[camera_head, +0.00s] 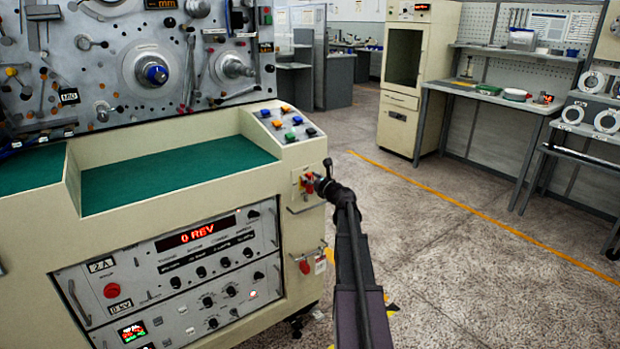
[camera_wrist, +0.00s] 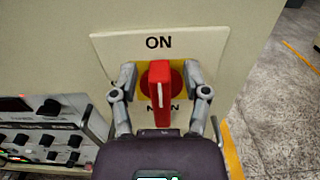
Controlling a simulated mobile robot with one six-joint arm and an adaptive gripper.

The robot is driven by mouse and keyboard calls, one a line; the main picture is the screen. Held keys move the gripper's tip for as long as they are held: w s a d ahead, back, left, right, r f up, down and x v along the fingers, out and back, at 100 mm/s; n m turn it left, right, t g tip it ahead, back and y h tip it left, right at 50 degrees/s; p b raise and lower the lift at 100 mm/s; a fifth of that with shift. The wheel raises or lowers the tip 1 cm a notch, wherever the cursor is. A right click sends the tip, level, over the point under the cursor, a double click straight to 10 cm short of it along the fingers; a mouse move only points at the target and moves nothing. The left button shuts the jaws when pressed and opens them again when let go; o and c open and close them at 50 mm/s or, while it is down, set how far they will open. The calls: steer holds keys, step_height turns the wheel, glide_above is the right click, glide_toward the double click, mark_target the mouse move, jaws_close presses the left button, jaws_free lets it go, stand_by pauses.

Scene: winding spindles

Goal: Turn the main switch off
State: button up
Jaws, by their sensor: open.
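The main switch (camera_wrist: 159,84) is a red rotary handle on a yellow plate with a red round base. In the wrist view its handle stands upright, pointing at the word ON above it; the lettering below is partly hidden. My gripper (camera_wrist: 158,78) is open, with one finger on each side of the red handle and gaps between fingers and handle. In the head view the switch (camera_head: 308,183) sits on the right end face of the cream winding machine, and my gripper (camera_head: 317,182) is at it, its fingers hard to make out.
The cream machine (camera_head: 225,305) carries a control panel reading 0 REV. The floor to the right is clear up to the benches (camera_head: 500,100).

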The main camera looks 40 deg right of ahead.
mark_target(299, 183)
steer(key=shift+w, duration=0.1)
steer(key=shift+c, duration=0.2)
jaws_close()
steer(key=shift+a+n, duration=0.1)
steer(key=shift+n, duration=0.2)
steer(key=a+n, duration=0.1)
steer(key=n, duration=0.3)
steer(key=f+n+b, duration=0.1)
steer(key=n, duration=0.3)
steer(key=a+f+n+b, duration=0.1)
steer(key=n, duration=0.4)
steer(key=shift+a, duration=0.3)
steer(key=n, duration=0.2)
steer(key=f+n+b, duration=0.1)
steer(key=n, duration=0.1)
steer(key=shift+n, duration=0.3)
